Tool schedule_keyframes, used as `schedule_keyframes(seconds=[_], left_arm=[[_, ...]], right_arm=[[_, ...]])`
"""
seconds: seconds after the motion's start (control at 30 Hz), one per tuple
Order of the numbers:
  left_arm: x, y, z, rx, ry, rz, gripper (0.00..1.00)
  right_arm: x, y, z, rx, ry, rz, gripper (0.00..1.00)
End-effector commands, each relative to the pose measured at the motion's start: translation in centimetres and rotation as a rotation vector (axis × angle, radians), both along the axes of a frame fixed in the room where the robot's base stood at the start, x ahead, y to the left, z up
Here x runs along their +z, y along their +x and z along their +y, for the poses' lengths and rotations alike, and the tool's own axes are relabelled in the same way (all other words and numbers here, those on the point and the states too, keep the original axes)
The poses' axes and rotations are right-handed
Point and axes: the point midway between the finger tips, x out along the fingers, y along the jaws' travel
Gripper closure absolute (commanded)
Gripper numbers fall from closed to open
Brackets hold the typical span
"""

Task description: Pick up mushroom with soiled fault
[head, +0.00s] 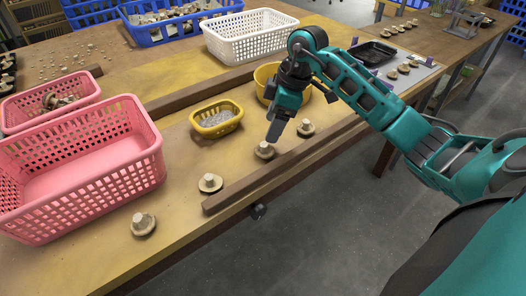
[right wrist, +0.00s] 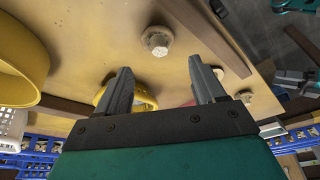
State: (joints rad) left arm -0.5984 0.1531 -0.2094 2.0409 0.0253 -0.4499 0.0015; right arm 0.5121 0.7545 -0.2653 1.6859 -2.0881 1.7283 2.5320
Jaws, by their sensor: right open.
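Several pale mushrooms stand in a loose row near the front edge of the table. In the head view one mushroom (head: 264,151) is just below my right gripper (head: 278,130), and another mushroom (head: 306,128) is to its right. A third mushroom (head: 210,183) and a fourth mushroom (head: 143,224) lie further left. In the right wrist view my right gripper (right wrist: 160,64) is open and empty, with a brownish-white mushroom (right wrist: 157,40) ahead of the gap between its fingers, apart from them. Soil marks are too small to tell. My left gripper is not in view.
A small yellow basket (head: 217,130) and a larger yellow bowl (head: 261,95) stand behind the row. A pink basket (head: 127,188) is at the left, a white basket (head: 250,51) at the back. A brown rail (head: 247,186) runs along the table's front edge.

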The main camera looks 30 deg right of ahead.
Motion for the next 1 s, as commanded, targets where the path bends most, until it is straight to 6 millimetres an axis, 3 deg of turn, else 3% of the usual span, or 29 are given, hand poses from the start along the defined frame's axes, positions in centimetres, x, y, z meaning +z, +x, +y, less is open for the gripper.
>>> schedule_keyframes(seconds=[0.1, 0.37, 0.63, 0.9, 1.0], left_arm=[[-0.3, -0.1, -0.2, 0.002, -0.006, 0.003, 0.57], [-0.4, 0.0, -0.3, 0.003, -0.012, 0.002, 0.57], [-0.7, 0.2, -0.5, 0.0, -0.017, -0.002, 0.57], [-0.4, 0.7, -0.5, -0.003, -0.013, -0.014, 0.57], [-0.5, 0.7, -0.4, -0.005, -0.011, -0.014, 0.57]], right_arm=[[-1.8, 0.3, 0.5, 0.0, 0.002, 0.001, 0.31], [-3.4, 0.6, 0.8, 0.002, 0.003, 0.0, 0.31], [-7.1, 1.2, 1.5, 0.002, 0.003, 0.0, 0.31], [-7.6, 1.4, 1.6, 0.002, 0.001, -0.002, 0.31], [-7.5, 1.4, 1.6, 0.002, 0.001, -0.002, 0.4]])
